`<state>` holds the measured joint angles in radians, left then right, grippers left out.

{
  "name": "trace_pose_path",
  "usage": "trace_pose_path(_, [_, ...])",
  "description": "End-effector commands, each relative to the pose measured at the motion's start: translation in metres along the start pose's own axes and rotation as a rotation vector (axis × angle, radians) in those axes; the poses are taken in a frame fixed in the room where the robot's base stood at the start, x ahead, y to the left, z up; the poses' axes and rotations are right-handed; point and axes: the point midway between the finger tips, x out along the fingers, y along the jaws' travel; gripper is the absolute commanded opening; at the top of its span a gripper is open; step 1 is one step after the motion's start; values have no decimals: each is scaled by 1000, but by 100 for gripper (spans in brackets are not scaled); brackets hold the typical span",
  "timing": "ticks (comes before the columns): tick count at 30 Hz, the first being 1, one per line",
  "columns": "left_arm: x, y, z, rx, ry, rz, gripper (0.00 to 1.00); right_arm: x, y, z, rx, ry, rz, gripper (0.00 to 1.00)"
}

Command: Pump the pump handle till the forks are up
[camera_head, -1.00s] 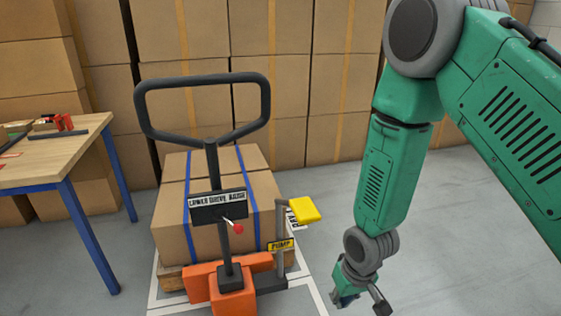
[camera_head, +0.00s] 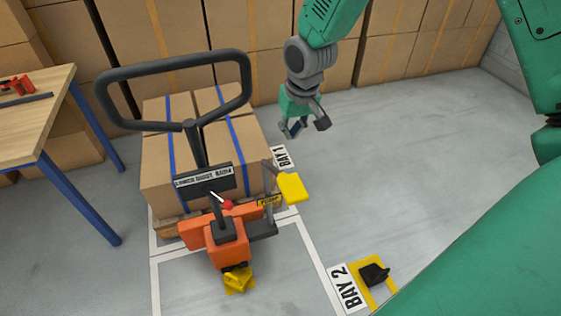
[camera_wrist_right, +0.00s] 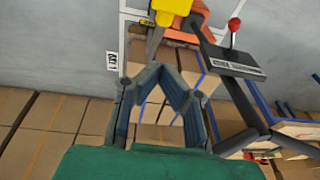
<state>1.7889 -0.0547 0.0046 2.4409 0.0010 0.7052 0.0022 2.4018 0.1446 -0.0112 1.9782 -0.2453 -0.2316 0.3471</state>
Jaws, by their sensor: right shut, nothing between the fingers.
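The orange pallet truck (camera_head: 215,245) stands with a load of cardboard boxes (camera_head: 205,135) on a wooden pallet; its forks are hidden under the load. The yellow-topped pump handle (camera_head: 292,187) sticks up at the truck's right side, beside a yellow PUMP label (camera_head: 269,200). My right gripper (camera_head: 303,130) is shut and empty, farther back than the pump handle and apart from it. In the right wrist view the fingertips (camera_wrist_right: 165,68) meet, and the yellow pad (camera_wrist_right: 170,10) shows at the top edge. My left gripper is not in view.
The black steering loop (camera_head: 180,90) and lever plate with a red knob (camera_head: 227,204) rise left of the pump handle. A table (camera_head: 35,115) stands at the left. Stacked boxes line the back.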

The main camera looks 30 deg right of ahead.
Motion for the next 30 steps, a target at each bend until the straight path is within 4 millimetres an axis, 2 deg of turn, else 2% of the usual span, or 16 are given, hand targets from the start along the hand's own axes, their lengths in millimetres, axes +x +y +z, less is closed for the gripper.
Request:
trace_pose_path(5, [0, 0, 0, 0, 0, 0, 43, 4, 2, -1, 1, -2, -2, 0])
trace_pose_path(10, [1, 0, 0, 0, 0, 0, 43, 19, 2, -1, 1, -4, -1, 0])
trace_pose_path(22, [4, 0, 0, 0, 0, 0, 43, 102, 1, 0, 0, -4, 0, 0])
trace_pose_path(30, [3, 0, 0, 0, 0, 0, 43, 132, -3, 14, -1, -2, -1, 0])
